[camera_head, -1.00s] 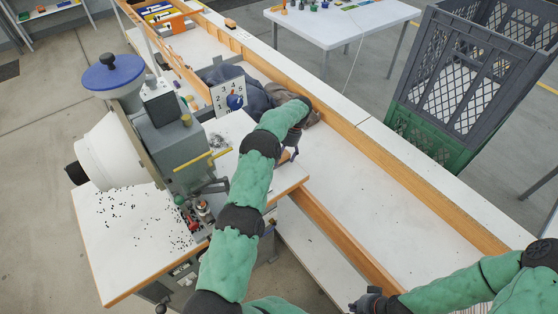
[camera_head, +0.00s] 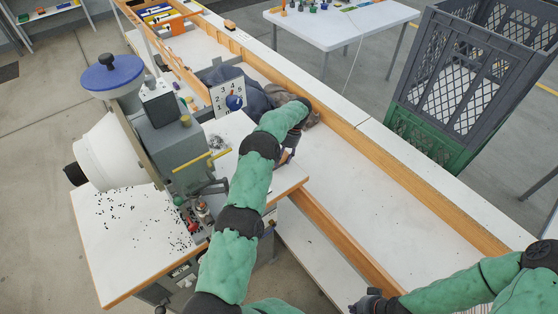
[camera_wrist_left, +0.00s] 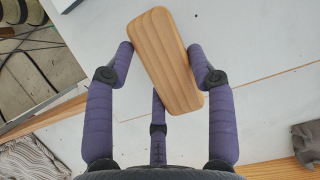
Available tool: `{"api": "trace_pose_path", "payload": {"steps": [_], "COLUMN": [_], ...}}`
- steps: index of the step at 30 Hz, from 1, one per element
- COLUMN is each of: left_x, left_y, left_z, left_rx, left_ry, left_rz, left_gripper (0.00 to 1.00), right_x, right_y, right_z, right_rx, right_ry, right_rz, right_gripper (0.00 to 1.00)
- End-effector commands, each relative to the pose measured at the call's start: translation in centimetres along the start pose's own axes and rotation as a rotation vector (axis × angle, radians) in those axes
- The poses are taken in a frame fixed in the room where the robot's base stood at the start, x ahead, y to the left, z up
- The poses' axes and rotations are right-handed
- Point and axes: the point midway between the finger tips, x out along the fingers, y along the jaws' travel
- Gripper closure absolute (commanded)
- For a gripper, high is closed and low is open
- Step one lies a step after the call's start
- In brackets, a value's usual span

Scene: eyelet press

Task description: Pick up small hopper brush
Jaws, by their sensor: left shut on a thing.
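In the left wrist view, a plain light-wood block with rounded corners, which looks like the back of the small hopper brush (camera_wrist_left: 166,60), sits tilted between the purple fingers of my left gripper (camera_wrist_left: 163,75). The fingers press on its two long sides; any bristles are hidden beneath it. In the head view, my left gripper (camera_head: 287,157) is over the right edge of the press table, mostly hidden by my arm. My right gripper (camera_head: 368,302) is at the bottom edge, partly cut off, and its fingers are unclear.
The eyelet press (camera_head: 165,125) stands on the white table (camera_head: 130,240), with black bits scattered beside it. A number card (camera_head: 227,95) and dark cloth (camera_head: 255,97) are behind. A long wood-edged bench (camera_head: 350,190) runs to the right, mostly bare.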

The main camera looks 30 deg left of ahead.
Motion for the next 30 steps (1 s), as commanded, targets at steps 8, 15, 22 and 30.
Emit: {"api": "trace_pose_path", "payload": {"steps": [8, 15, 22, 30], "left_x": [-0.2, -2.3, -4.8, -7.8], "left_y": [0.1, 0.0, 1.2, 4.2], "left_z": [0.1, 0.9, 2.6, 5.6], "left_rx": [0.001, 0.000, 0.002, 0.003], "left_ry": [-0.002, 0.002, 0.000, 0.001], "left_rz": [0.002, -0.001, 0.000, -0.001], "left_gripper": [0.78, 0.78, 0.78, 0.78], "right_x": [-0.4, -0.8, -1.0, -1.3], "right_y": [-0.1, -0.3, -0.4, -0.5], "right_z": [0.0, 0.0, 0.0, 0.1], "right_rx": [0.000, 0.000, 0.000, 0.000], "right_ry": [0.000, 0.000, 0.000, 0.000], "right_rz": [0.000, 0.000, 0.000, 0.000], "right_gripper": [1.00, 1.00, 1.00, 1.00]}}
